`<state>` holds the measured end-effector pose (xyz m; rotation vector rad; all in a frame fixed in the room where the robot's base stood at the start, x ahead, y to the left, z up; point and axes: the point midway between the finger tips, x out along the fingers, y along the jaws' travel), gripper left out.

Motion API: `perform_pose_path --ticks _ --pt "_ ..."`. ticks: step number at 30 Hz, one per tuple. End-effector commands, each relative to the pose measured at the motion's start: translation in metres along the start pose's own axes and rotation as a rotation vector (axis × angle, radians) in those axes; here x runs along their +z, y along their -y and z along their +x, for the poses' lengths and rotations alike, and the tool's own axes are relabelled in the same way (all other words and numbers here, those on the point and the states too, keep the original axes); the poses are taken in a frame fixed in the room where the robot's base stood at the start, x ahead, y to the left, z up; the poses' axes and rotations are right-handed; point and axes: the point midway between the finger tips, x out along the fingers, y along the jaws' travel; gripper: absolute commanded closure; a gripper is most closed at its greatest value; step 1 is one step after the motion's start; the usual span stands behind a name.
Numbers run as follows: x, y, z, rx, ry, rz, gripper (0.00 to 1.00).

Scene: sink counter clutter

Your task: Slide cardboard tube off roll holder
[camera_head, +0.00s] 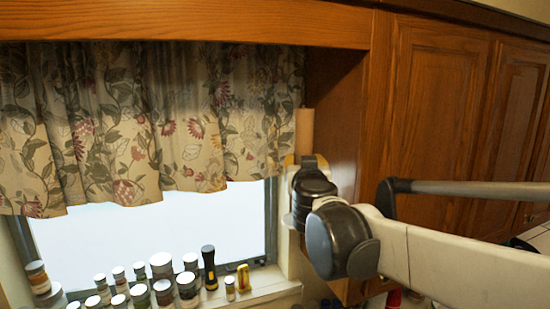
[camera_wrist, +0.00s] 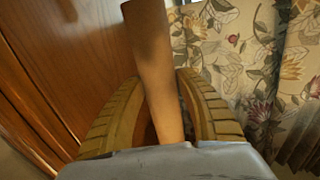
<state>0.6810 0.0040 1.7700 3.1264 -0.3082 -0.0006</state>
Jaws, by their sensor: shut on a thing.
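The brown cardboard tube (camera_head: 304,131) stands nearly upright beside the wooden cabinet's side panel, at the right end of the curtain. In the wrist view the tube (camera_wrist: 150,60) runs up between the two tan ridged fingers of my gripper (camera_wrist: 160,88). My gripper (camera_head: 297,162) is shut on the lower part of the tube, and its upper part sticks out beyond the fingers. The tube's lower end is hidden by the gripper. I cannot make out the roll holder in either view.
The wooden cabinet (camera_head: 345,125) is close on the right of the tube. The floral curtain (camera_head: 150,130) hangs close on its left. Several jars (camera_head: 162,265), a black and yellow flashlight (camera_head: 209,267) and a small yellow item (camera_head: 243,277) stand on the windowsill below.

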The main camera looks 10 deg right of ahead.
Motion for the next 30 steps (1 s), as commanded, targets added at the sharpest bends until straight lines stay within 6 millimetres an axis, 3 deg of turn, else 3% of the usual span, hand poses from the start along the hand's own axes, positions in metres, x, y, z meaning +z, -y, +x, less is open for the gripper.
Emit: perform_pose_path --ticks 30 --pt "-0.002 -0.013 -0.09 -0.001 0.0 0.0 0.7"
